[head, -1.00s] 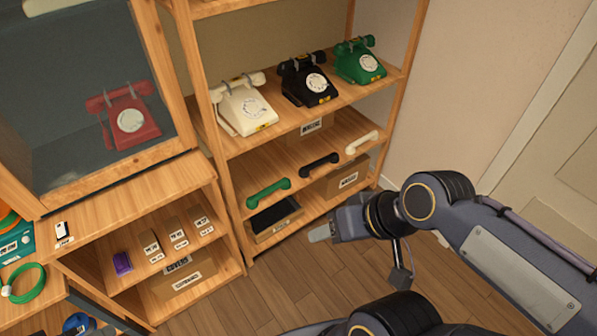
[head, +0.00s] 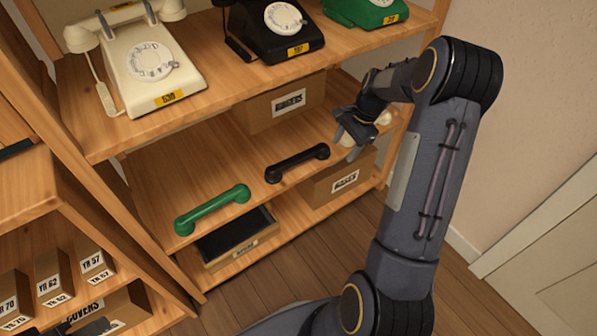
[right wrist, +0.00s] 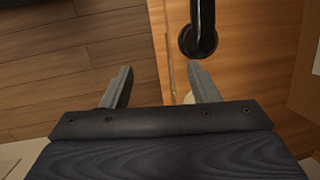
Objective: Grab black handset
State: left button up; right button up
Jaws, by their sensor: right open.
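The black handset (head: 297,163) lies on the middle shelf in the head view, between a green handset (head: 212,210) and a white handset (head: 384,118). My right gripper (head: 347,138) is open just right of the black handset and partly covers the white one. In the right wrist view the open right gripper (right wrist: 161,86) has nothing clearly held between its fingers. One end of the black handset (right wrist: 198,38) shows ahead of the right-hand finger, apart from it. A pale bit of the white handset shows beside that finger. My left gripper is not seen.
The shelf above (head: 225,92) carries a cream phone (head: 150,62), a black phone (head: 275,30) and a green phone (head: 365,8). A cardboard box (head: 340,182) and a dark-topped box (head: 236,240) stand below. Open floor lies in front.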

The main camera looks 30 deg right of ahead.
aim_at(299, 156)
jog(key=w+a+b, duration=0.1)
jog(key=a, duration=0.2)
jog(key=w+a+b, duration=0.1)
jog(key=w+a, duration=0.1)
jog(key=a, duration=0.2)
jog(key=w+a+b, duration=0.1)
jog(key=w+a, duration=0.1)
jog(key=a, duration=0.1)
jog(key=shift+w+a+f, duration=0.1)
jog(key=shift+w+a, duration=0.1)
jog(key=shift+w, duration=0.05)
jog(key=b+x, duration=0.2)
jog(key=x, duration=0.3)
jog(key=shift+b, duration=0.4)
jog(key=shift+c, duration=0.2)
grip_shut()
